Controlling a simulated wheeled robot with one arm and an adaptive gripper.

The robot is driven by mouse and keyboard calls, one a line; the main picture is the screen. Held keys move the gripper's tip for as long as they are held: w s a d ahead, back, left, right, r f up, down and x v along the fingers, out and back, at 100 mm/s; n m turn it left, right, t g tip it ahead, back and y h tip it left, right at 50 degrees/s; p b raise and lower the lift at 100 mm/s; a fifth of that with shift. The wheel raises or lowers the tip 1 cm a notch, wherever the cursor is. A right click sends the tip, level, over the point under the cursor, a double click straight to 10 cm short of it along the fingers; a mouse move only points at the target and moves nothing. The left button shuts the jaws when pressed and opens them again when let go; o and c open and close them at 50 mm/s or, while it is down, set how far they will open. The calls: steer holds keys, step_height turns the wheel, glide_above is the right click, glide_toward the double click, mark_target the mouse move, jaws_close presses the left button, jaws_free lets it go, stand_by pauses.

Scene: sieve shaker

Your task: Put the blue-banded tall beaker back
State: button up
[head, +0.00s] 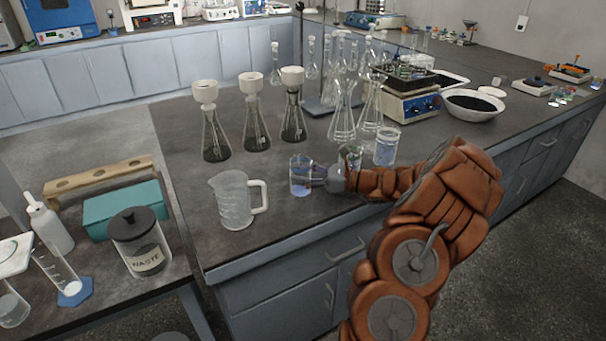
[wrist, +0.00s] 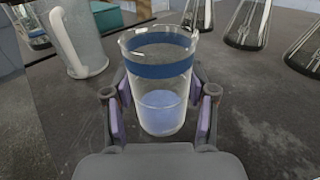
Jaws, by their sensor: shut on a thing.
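The blue-banded tall beaker (wrist: 160,72) is clear glass with a blue band below its rim and pale blue contents at the bottom. It stands upright between the two fingers of my gripper (wrist: 160,108), which is shut on it. In the head view the beaker (head: 300,176) is at the left end of my gripper (head: 318,174), above or on the dark counter near its front edge; I cannot tell whether its base touches. Another clear beaker (head: 387,146) with bluish contents stands farther right, behind my arm.
A shaker (head: 412,105) and white bowl (head: 474,106) are farther right.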

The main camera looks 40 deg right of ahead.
steer(key=shift+f, duration=0.15)
steer(key=o, duration=1.3)
steer(key=v, duration=1.2)
